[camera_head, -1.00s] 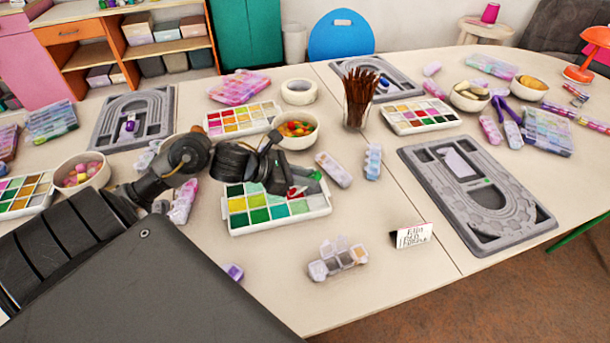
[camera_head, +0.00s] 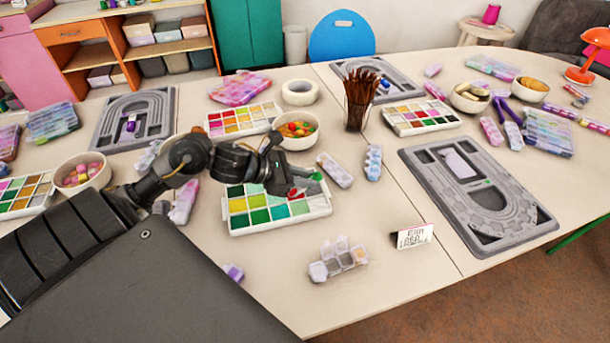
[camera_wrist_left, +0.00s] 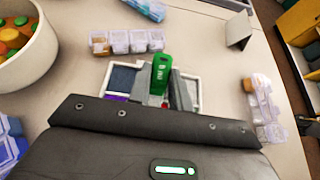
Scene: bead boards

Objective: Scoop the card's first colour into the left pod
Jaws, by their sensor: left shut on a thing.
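A clear pod strip (camera_head: 338,262) with open lids lies nearer the front edge, and one right-hand compartment looks orange-brown. A white folded card (camera_head: 413,236) stands to its right; its print is too blurred to read. My right gripper is out of view.
A bowl of orange and green pieces (camera_head: 296,145) stands just behind the tray. A grey bead board (camera_head: 530,225) lies at the right. The table between tray and card is clear.

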